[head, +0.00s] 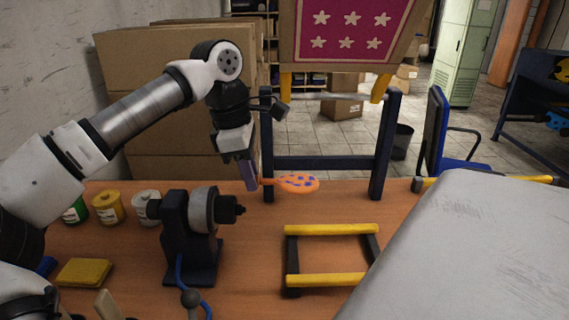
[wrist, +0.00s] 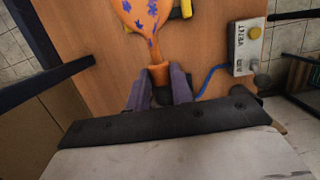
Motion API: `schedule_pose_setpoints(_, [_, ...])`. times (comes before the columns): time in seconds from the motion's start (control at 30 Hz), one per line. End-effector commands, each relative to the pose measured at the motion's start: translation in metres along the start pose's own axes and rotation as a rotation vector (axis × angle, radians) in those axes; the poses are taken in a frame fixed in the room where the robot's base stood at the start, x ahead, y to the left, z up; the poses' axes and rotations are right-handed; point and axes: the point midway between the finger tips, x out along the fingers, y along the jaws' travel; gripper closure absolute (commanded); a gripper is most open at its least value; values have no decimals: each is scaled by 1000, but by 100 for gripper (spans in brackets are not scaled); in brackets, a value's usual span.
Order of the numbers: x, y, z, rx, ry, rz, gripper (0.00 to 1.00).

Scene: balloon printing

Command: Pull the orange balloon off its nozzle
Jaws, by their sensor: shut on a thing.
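The orange balloon (head: 299,182) has purple-blue marks and points to the right in the head view. My gripper (head: 252,184) is shut on the neck end of the balloon, above the table. In the wrist view, the balloon (wrist: 143,16) stretches away from my gripper (wrist: 160,92), with its orange neck end between the two purple-grey fingers. The nozzle (head: 235,209) is the black tip on a grey and black stand, below and slightly left of my fingertips in the head view. The balloon looks apart from it there. The nozzle cannot be made out in the wrist view.
A frame with yellow bars (head: 331,229) lies on the table right of the stand. Paint cans (head: 108,207) and a yellow sponge (head: 83,272) are at the left. A dark upright frame (head: 327,163) stands behind. A box marked VENT and AIR (wrist: 247,45) shows in the wrist view.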

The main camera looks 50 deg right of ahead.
Motion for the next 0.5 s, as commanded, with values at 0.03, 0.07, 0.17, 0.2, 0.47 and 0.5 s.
schedule_pose_setpoints(0.03, [-10, 0, 2, 0, 0, 0, 96])
schedule_pose_setpoints(0.07, [-13, 0, 3, 0, 0, 0, 96])
schedule_pose_setpoints(0.17, [-23, 0, 5, 0, 0, 0, 96])
schedule_pose_setpoints(0.2, [-27, 0, 6, 0, 0, 0, 96])
schedule_pose_setpoints(0.47, [-52, 0, 11, 0, 0, 0, 96])
schedule_pose_setpoints(0.5, [-56, 0, 12, 0, 0, 0, 96])
